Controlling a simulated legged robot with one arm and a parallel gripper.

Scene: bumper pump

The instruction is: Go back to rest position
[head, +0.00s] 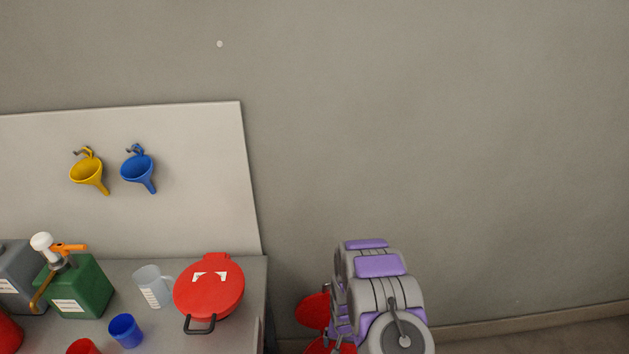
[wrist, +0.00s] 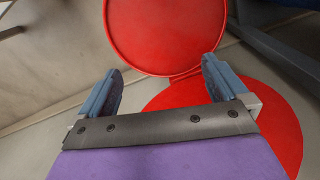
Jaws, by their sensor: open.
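My gripper (wrist: 160,68) is open in the wrist view, with its two grey-blue fingers apart and nothing between them. Beyond the fingers is a red round lid-like disc (wrist: 165,30), raised, with a second red round surface (wrist: 270,120) below it. In the head view my purple and grey arm is at the lower right, beside the table's right end. It partly covers red round parts (head: 313,309) low beside the table. My fingertips cannot be made out in the head view.
The grey table (head: 255,285) holds a red round container (head: 210,285) with a black handle, a clear jug (head: 152,287), a blue cup (head: 126,331), and a green canister (head: 85,285) with a pump. Yellow (head: 88,172) and blue (head: 138,170) funnels hang above. The right side is clear.

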